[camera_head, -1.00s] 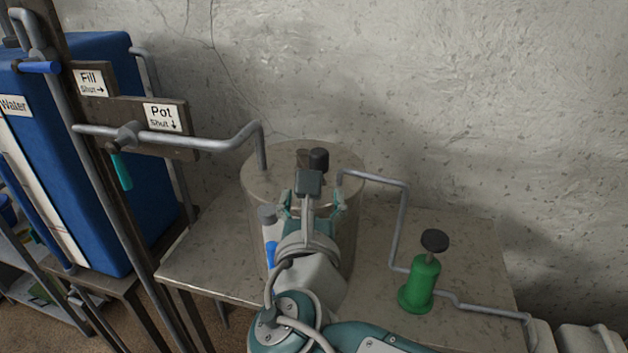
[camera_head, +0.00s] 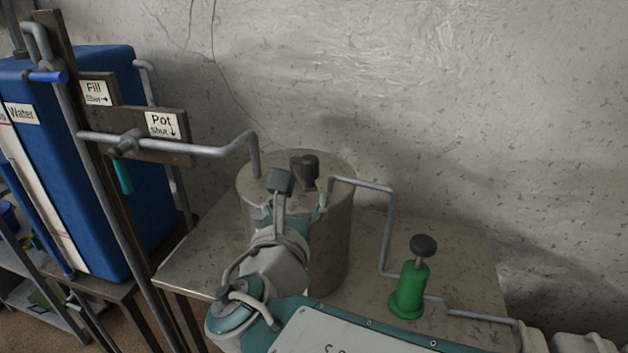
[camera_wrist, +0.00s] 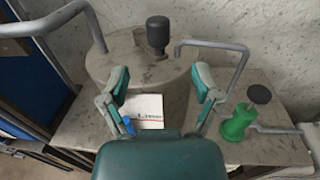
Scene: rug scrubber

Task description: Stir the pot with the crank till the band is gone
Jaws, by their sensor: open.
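The pot (camera_head: 335,235) is a grey metal cylinder with a flat lid, standing on the table against the wall. Its crank (camera_head: 310,170) has a dark knob standing up on top of the lid; the crank also shows in the wrist view (camera_wrist: 157,32), beyond my fingertips. My gripper (camera_head: 292,208) is open and empty in front of the pot, its two fingers (camera_wrist: 162,88) spread apart. Between them, in the wrist view, a white label (camera_wrist: 145,110) with unreadable print shows on the pot's front, with a small blue piece (camera_wrist: 128,126) at its left. I cannot make out a band.
Pipes run from the lid to a post with Fill and Pot signs (camera_head: 161,124) at left and to a green hand pump (camera_head: 410,288) at right. A blue water tank (camera_head: 100,190) stands at far left. The table (camera_head: 190,262) is bare left of the pot.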

